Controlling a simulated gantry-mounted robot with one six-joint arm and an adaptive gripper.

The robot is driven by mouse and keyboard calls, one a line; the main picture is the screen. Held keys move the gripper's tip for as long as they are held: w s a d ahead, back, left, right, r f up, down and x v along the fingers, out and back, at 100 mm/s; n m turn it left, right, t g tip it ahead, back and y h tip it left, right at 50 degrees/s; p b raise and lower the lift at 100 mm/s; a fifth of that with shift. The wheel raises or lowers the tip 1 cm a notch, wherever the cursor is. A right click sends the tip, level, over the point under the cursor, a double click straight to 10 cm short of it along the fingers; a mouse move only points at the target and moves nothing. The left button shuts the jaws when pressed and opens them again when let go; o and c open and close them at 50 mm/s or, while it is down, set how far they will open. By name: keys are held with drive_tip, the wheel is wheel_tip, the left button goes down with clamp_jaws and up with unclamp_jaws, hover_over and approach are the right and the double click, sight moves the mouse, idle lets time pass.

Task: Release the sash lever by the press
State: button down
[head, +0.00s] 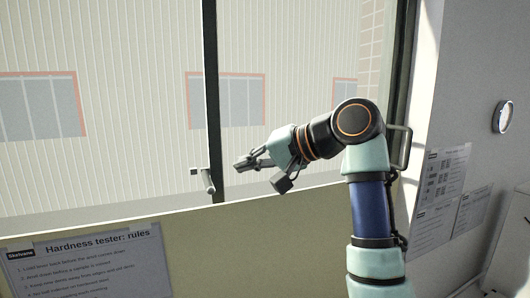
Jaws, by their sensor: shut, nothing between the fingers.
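The sash lever (207,181) is a small grey handle on the dark upright bar of the window frame, low down near the sill. My gripper (241,164) is to the right of the lever, a short way from it in the picture, and points left toward it. Its fingers look closed and nothing shows between them. I cannot tell from this one view how far the gripper is in depth from the lever. No press shows in this view.
A window with a dark frame (212,80) fills the back. A pull handle (402,148) is on the right frame behind my arm. A rules sign (90,265) hangs on the low wall below the sill.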

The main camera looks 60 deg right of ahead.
sight(207, 179)
drive_tip(key=w+a+f, duration=0.3)
drive_tip(key=shift+w, duration=0.2)
idle(0.3)
